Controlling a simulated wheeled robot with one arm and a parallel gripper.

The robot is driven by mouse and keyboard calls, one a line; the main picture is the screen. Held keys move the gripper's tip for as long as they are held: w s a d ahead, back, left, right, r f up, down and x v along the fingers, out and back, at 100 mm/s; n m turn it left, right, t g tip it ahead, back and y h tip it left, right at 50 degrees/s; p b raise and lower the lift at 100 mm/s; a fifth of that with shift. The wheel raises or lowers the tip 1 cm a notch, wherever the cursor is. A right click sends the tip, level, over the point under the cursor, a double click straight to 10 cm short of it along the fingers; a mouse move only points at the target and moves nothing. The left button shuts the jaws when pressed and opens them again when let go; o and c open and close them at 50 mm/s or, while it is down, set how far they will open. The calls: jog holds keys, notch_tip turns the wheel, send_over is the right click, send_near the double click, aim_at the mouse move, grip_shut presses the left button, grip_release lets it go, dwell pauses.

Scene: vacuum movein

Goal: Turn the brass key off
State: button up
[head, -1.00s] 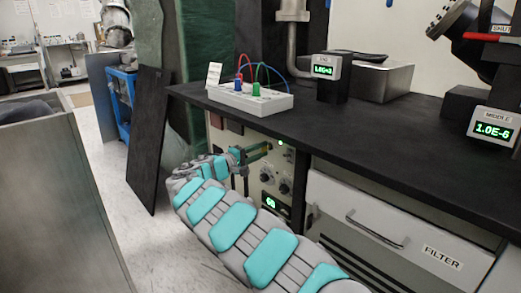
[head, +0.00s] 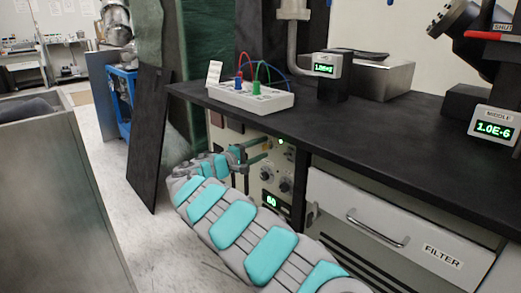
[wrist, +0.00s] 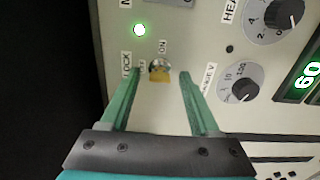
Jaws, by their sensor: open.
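The brass key (wrist: 159,74) sits in its lock on the grey control panel, beside the labels "LOCK" and "ON" in the wrist view. My gripper (wrist: 159,80) is open, with its green fingers on either side of the key. I see a gap between the key and each finger. In the head view my gripper (head: 262,150) is at the panel front under the bench, and the key is too small to make out there.
A green light (wrist: 139,30) is lit above the key. Knobs (wrist: 238,85) and a display reading 60 (wrist: 308,76) are to the right. The black bench top (head: 330,125) overhangs the panel. A drawer marked FILTER (head: 390,220) is to the right.

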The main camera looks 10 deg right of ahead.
jog(key=v, duration=0.7)
jog(key=shift+s+a+b, duration=0.25)
jog(key=shift+a+b, duration=0.05)
jog(key=shift+b, duration=0.1)
jog(key=shift+a, duration=0.1)
